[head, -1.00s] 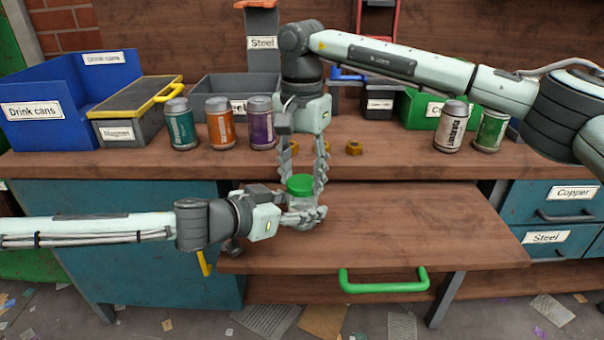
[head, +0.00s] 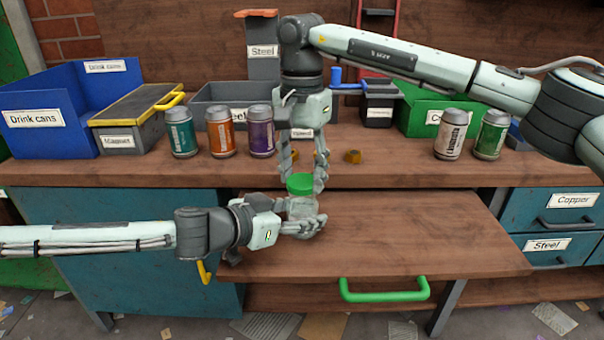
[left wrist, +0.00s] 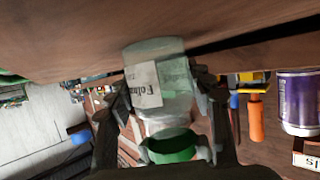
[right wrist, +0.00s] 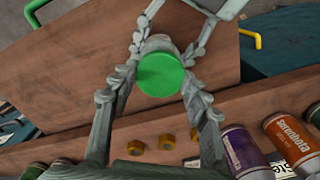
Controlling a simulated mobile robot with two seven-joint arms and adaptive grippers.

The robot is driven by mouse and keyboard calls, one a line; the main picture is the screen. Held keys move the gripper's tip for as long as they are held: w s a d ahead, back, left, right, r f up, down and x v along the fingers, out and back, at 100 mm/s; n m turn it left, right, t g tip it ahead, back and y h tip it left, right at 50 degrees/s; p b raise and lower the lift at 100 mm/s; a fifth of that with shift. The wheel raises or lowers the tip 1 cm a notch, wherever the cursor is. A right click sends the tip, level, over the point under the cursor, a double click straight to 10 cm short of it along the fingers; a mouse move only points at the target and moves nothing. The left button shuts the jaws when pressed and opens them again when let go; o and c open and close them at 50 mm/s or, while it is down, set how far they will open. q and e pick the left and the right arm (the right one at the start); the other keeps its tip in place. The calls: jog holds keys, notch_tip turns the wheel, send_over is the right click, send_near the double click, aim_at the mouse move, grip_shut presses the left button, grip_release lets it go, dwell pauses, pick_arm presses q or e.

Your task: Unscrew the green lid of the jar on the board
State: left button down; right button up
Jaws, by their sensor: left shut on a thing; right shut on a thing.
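The clear glass jar (head: 303,209) stands upright over the pulled-out wooden board (head: 420,240). My left gripper (head: 308,226) is shut around its body from the left; the jar's paper label (left wrist: 145,84) shows in the left wrist view. The green lid (head: 300,183) is above the jar, level. In the left wrist view the lid (left wrist: 172,147) shows a hollow, ring-like side towards the jar and looks apart from it. My right gripper (right wrist: 160,80) comes from above and is shut on the lid, a finger on either side. The lid hides the jar's mouth in the right wrist view.
Teal (head: 181,134), orange (head: 220,134) and purple (head: 260,131) cans stand on the bench behind left. Pale (head: 452,134) and green (head: 491,135) cans stand right. Brass nuts (right wrist: 136,147) lie behind the board. The board's right part is clear.

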aim_at(302, 181)
jog(key=shift+r, duration=2.05)
pick_arm(q)
jog(key=c, duration=0.6)
grip_release()
jog(key=shift+o, duration=0.2)
jog(key=shift+a, duration=0.1)
